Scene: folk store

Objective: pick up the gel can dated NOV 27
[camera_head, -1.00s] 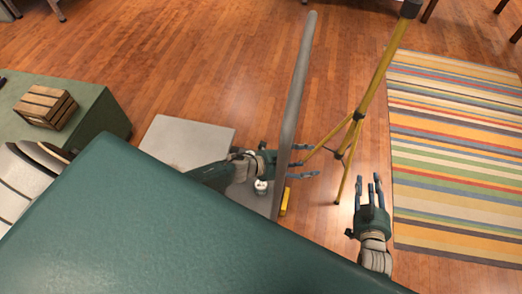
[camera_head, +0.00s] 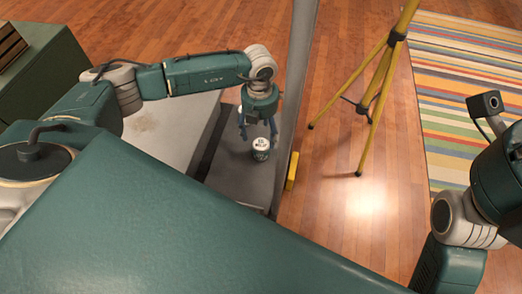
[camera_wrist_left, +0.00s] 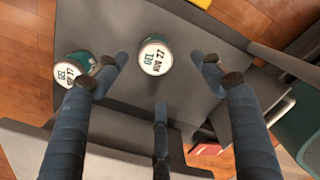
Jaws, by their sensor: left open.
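A can with a white lid reading GEL NOV 27 (camera_wrist_left: 155,57) stands on a dark grey surface (camera_wrist_left: 190,95) in the left wrist view. A second gel can (camera_wrist_left: 68,73) stands to its left, its lid partly covered by a finger; its month is unreadable. My left gripper (camera_wrist_left: 165,75) is open and empty, its fingers spread either side of the NOV 27 can, apparently not touching it. In the head view the left gripper (camera_head: 258,132) points down over a white-lidded can (camera_head: 261,150); only one can shows clearly there. My right arm shows at the right edge, its fingers out of view.
A grey post (camera_head: 297,80) rises just right of the left gripper, with a yellow piece (camera_head: 292,171) at its foot. A yellow tripod (camera_head: 380,90) stands on the wooden floor further right, by a striped rug (camera_head: 455,90). A light panel (camera_head: 165,125) lies left.

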